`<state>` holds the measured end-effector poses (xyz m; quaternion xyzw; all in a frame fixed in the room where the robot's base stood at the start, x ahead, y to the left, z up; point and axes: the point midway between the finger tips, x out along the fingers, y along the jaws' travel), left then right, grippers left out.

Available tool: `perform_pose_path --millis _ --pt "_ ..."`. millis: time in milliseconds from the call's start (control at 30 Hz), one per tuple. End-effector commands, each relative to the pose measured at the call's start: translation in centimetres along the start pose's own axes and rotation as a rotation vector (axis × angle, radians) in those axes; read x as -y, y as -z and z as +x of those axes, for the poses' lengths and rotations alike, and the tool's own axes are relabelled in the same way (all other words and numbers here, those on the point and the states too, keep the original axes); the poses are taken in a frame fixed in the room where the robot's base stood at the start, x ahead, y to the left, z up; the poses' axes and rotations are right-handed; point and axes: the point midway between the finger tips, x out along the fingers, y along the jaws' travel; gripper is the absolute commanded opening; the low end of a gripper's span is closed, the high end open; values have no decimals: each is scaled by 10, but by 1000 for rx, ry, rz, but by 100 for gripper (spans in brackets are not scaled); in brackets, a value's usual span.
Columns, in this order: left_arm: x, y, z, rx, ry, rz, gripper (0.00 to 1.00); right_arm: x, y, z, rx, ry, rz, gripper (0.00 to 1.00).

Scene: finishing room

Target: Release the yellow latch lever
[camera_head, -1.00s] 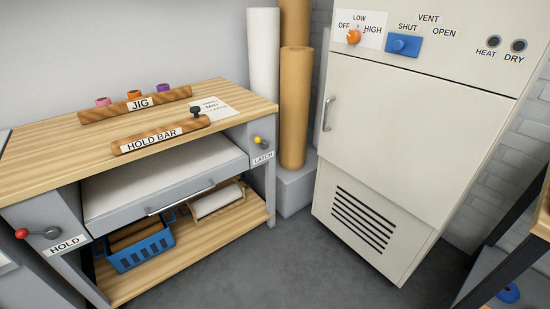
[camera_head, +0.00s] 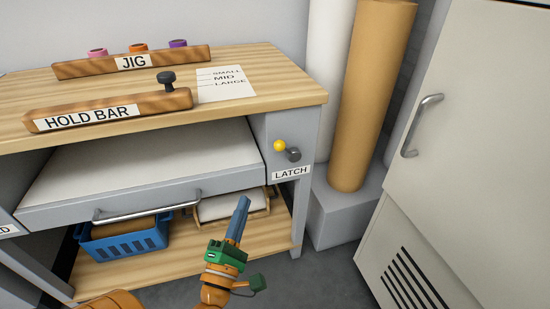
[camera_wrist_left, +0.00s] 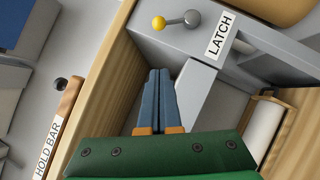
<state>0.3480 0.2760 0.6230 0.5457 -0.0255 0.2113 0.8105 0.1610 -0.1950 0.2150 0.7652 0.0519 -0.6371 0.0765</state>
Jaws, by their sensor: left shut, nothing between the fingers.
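The latch lever has a yellow knob (camera_head: 279,145) on a short arm that joins a dark grey pivot on the bench's right front panel, above the LATCH label (camera_head: 291,173). The yellow knob also shows at the top of the left wrist view (camera_wrist_left: 158,23), with its pivot to the right. My left gripper (camera_head: 243,200) is shut and empty, its blue-grey fingers pointing up, below and left of the lever in the head view. In the left wrist view the closed fingertips (camera_wrist_left: 159,74) are apart from the knob. My right gripper is not in view.
A shallow drawer (camera_head: 100,205) with a metal handle sits left of the lever. A blue basket (camera_head: 125,240) and a white roll (camera_head: 230,206) are on the lower shelf. Tall rolls (camera_head: 372,95) stand right of the bench, then a cream cabinet (camera_head: 450,130).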

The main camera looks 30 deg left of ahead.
Motion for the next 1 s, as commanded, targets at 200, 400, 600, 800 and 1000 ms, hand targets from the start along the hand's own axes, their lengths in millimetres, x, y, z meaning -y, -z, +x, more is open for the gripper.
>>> perform_pose_path --millis 200,400,600,800,1000 --pt "-1 0 14 0 -2 3 0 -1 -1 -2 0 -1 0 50" --pt "-2 -1 57 2 -3 2 0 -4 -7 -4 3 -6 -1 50" --pt "-1 -1 101 1 -3 3 0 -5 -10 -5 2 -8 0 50" --pt "-1 -22 122 0 0 1 0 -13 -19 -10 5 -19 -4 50" --pt "1 -29 129 1 3 3 0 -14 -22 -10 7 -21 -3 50"
